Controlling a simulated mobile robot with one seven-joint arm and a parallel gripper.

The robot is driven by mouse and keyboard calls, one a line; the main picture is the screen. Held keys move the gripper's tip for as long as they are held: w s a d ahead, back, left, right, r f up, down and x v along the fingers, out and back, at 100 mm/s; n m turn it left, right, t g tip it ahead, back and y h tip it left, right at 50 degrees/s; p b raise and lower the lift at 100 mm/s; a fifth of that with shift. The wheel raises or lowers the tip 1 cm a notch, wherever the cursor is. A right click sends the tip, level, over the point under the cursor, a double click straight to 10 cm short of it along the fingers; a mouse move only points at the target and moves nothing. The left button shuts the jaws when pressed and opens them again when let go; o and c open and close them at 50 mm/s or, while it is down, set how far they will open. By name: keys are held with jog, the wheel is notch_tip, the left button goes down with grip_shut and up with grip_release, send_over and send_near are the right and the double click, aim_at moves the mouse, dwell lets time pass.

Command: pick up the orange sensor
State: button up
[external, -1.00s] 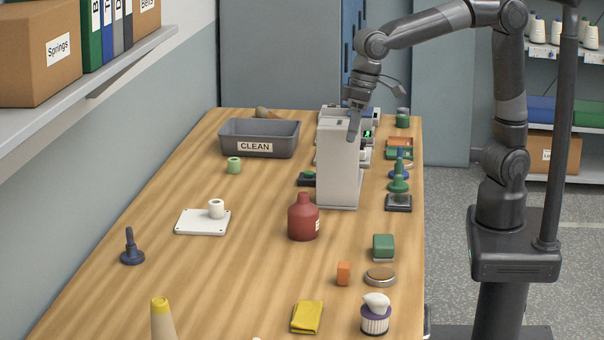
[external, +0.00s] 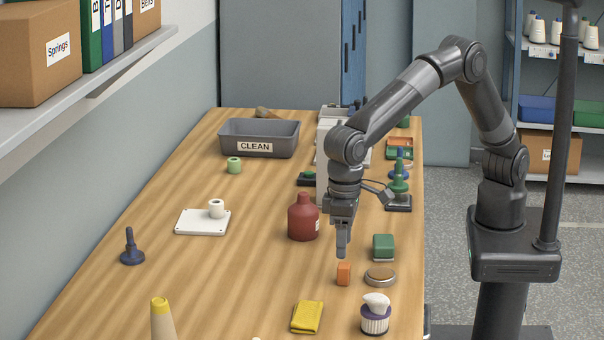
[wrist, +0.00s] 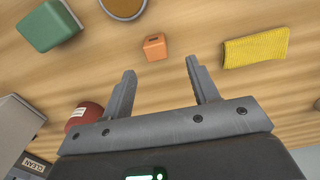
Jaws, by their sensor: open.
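The orange sensor (external: 343,273) is a small upright block on the wooden table, near its right edge. It also shows in the wrist view (wrist: 154,47), ahead of and between my fingers, apart from them. My gripper (external: 342,254) points down just above and behind the sensor in the external view. In the wrist view my gripper (wrist: 160,80) has its two fingers spread with nothing between them.
A green block (external: 383,246) and a round brown-topped disc (external: 380,277) stand close right of the sensor. A red bottle (external: 303,218) is behind left, a yellow cloth (external: 307,317) and a brush (external: 375,315) in front. The table's middle left is mostly clear.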

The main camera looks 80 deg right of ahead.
aim_at(344, 264)
jog(key=f, duration=0.8)
jog(key=shift+s+d, duration=0.1)
jog(key=shift+d, duration=0.2)
jog(key=c, duration=1.1)
